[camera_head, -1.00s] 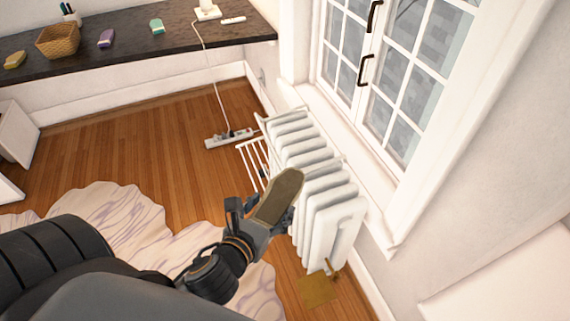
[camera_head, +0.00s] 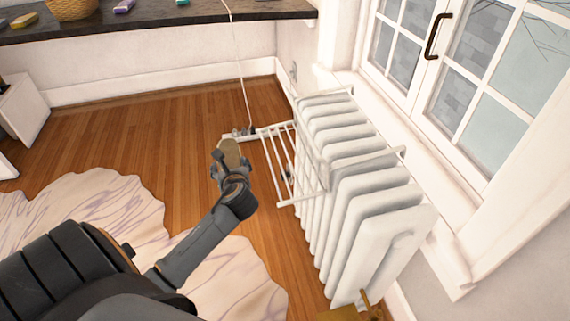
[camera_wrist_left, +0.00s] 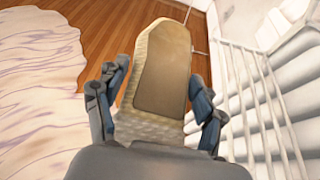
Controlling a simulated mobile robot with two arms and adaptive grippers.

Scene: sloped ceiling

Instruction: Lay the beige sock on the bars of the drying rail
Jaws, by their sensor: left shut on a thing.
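The beige sock (camera_head: 231,152) is held in my left gripper (camera_head: 230,167), left of the drying rail in the head view. In the left wrist view the sock (camera_wrist_left: 162,75) sticks out long and flat between the two fingers of the gripper (camera_wrist_left: 157,105). The white drying rail (camera_head: 278,165) hangs on the window-side radiator, its bars reaching out over the floor. The rail (camera_wrist_left: 262,105) shows at the right of the wrist view, apart from the sock. The bars look bare. My right gripper is not in view.
The white ribbed radiator (camera_head: 375,215) stands below the window (camera_head: 450,70). A pale rug (camera_head: 90,215) lies on the wooden floor (camera_head: 165,140). A dark counter (camera_head: 190,18) runs along the back with a basket (camera_head: 72,8). A white cable (camera_head: 240,70) hangs to the floor.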

